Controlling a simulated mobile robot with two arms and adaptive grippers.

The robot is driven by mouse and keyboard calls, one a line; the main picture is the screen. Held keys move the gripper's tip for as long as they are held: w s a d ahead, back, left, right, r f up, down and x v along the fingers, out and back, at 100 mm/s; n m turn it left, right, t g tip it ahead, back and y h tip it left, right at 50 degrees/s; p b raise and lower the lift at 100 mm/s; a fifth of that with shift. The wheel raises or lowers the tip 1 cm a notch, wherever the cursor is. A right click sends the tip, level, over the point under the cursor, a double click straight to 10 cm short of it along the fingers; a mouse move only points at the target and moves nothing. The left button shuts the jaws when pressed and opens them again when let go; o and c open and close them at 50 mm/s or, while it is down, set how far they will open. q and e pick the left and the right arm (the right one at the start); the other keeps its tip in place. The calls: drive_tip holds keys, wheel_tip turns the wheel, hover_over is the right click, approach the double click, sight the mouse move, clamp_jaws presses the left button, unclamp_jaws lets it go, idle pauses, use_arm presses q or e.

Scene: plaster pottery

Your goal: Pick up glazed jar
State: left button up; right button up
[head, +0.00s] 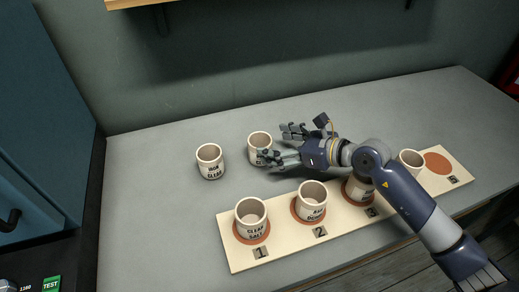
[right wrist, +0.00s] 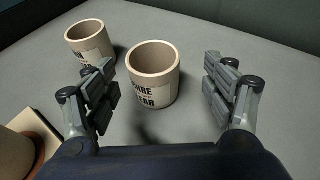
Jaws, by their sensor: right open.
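A pale jar with a dark label (head: 257,141) stands upright on the grey table. In the right wrist view the same jar (right wrist: 153,78) stands between the two fingers and a little ahead of them, with a clear gap on each side. Its label is only partly readable. A second labelled pale jar (head: 210,161) stands to its left, and it also shows in the right wrist view (right wrist: 88,40). My right gripper (head: 277,145) is open and empty, low beside the first jar, with one finger hiding part of it. My left gripper is out of view.
A cream board (head: 290,245) with numbered places lies along the table front. Jars stand on its brown discs, including one at 1 (head: 250,212) and one at 2 (head: 312,195); the disc at 5 (head: 437,163) is bare. The table behind is clear up to the wall.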

sight(251, 142)
drive_tip(key=x, duration=0.2)
drive_tip(key=p+x, duration=0.1)
drive_tip(key=x, duration=0.2)
drive_tip(key=shift+s+a+f, duration=0.15)
drive_tip(key=shift+s+a, duration=0.05)
drive_tip(key=shift+a, duration=0.3)
drive_tip(key=shift+c, duration=0.2)
drive_tip(key=c, duration=1.2)
